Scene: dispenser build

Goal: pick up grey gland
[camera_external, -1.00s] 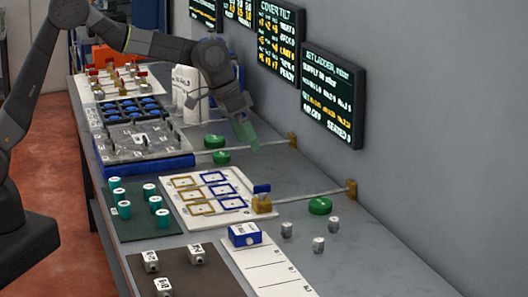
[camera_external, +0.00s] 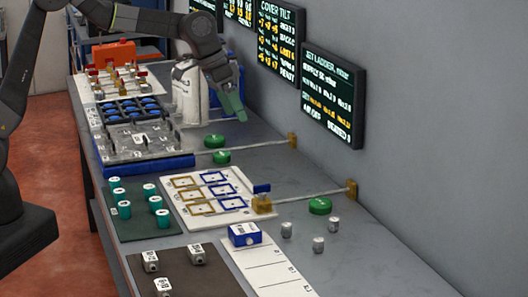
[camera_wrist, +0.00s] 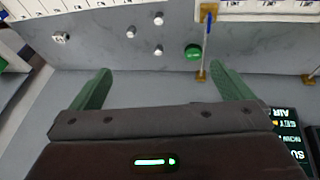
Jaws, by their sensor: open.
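Three small grey cylindrical pieces, which look like the grey glands, stand on the bare grey bench at the lower right of the external view: one at the left (camera_external: 286,229), one at the right (camera_external: 333,224) and one in front (camera_external: 318,244). In the wrist view they show as small pale pieces (camera_wrist: 158,50) beyond the fingers, with a similar piece (camera_wrist: 60,38) farther left. My gripper (camera_external: 232,108) has green fingers and hangs above the bench's far part, well away from them. In the wrist view its fingers (camera_wrist: 163,82) are wide apart with nothing between.
A green disc (camera_external: 320,206) and a rod with a brass end post (camera_external: 351,190) lie close to the grey pieces. A blue block (camera_external: 244,234) sits on a white strip (camera_external: 270,272) left of them. A wall with dark screens (camera_external: 333,95) bounds the bench's right side.

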